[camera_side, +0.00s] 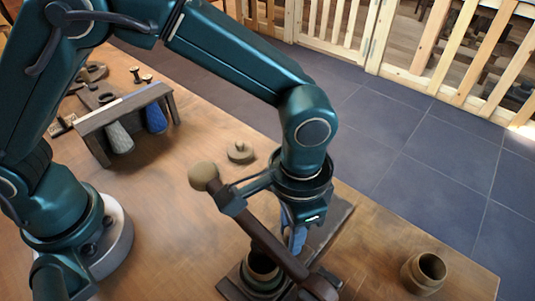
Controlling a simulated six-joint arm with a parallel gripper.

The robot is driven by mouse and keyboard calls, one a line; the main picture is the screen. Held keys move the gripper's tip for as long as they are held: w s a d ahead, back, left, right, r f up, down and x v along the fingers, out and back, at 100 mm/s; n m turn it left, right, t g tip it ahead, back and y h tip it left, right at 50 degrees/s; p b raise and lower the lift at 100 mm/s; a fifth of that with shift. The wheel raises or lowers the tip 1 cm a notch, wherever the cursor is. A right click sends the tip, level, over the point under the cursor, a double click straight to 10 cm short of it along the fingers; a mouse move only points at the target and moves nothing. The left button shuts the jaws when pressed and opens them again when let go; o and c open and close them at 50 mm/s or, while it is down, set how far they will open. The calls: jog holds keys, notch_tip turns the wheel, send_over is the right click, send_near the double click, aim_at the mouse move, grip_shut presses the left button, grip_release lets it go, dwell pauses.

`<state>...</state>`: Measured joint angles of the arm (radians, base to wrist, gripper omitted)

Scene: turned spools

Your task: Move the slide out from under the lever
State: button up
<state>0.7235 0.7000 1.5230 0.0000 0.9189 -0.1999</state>
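A dark lever (262,232) with a round tan knob (203,176) slants across the front of a low dark wooden base (232,287). A dark flat piece, which looks like the slide (336,222), extends to the upper right behind the lever. A round cup-like part (262,266) sits under the lever, partly covered by it. My gripper (294,236) points down behind the lever, close to the slide. The lever and my wrist hide much of its fingers, so I cannot tell whether they are open or touch anything.
A small wooden rack (128,112) with grey and blue pieces hanging from it stands at the back left, with spools behind it. A round tan disc (240,152) lies behind the lever. A hollow turned pot (424,272) stands front right. The table's left middle is clear.

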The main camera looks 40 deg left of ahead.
grip_shut()
jog(key=shift+w, duration=5)
jog(key=o, duration=0.6)
grip_release()
jog(key=shift+o, duration=0.2)
jog(key=shift+c, duration=0.4)
grip_shut()
